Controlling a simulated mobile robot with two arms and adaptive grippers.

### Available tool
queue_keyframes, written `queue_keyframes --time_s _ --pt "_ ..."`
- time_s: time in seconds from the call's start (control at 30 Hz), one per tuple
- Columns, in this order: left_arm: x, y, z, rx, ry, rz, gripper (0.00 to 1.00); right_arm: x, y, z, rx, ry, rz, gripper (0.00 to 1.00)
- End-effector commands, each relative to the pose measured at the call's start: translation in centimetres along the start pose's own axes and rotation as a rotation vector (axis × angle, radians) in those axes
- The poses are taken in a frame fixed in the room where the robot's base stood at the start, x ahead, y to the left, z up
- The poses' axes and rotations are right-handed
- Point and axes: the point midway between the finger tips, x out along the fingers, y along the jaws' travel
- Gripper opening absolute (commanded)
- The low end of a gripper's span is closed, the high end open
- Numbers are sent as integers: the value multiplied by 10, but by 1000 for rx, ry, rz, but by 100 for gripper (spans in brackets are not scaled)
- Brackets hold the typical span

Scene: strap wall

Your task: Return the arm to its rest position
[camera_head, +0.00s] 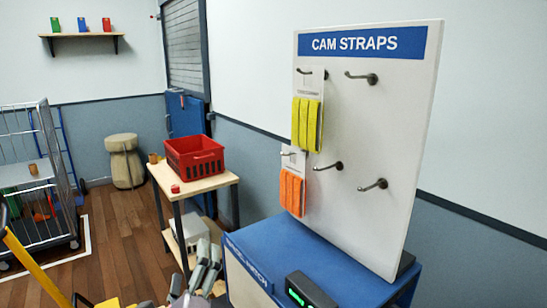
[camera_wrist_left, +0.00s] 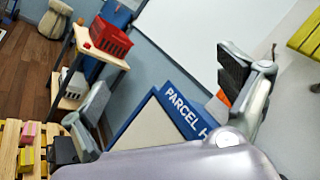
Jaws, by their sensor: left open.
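My left gripper (camera_head: 207,265) is low in the head view, in front of the left side of the blue cabinet (camera_head: 290,250). In the left wrist view its fingers (camera_wrist_left: 170,85) are spread wide apart with nothing between them. The display board (camera_head: 375,140) marked "CAM STRAPS" stands upright on the cabinet. A yellow strap pack (camera_head: 307,122) hangs on its upper left hook, and an orange strap pack (camera_head: 291,190) hangs on the lower left hook. The two right hooks are bare. My right gripper is not seen.
A wooden side table (camera_head: 207,184) holds a red crate (camera_head: 195,157) left of the cabinet. A black device with a green display (camera_head: 308,292) sits on the cabinet's front. A wire cage trolley (camera_head: 38,180) stands far left.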

Motion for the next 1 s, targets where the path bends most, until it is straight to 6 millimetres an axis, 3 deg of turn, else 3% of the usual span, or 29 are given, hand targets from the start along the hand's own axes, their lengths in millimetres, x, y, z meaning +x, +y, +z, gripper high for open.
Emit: queue_keyframes --time_s 0.03,0.1,0.2,0.3,0.5,0.77,1.0 --pt "-17 35 -9 -182 36 145 94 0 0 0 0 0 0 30" --pt "-43 80 -20 -438 57 354 94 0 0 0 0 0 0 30" --pt "-93 136 -37 -759 39 647 94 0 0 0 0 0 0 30" --pt "-147 174 -51 -1014 -20 905 94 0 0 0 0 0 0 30" --pt "-236 210 -67 -1329 -181 1282 94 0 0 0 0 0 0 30" --pt "-331 220 -71 -1571 -436 1646 94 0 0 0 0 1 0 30" --pt "-333 264 -114 -1557 -451 1680 94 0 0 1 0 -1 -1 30"
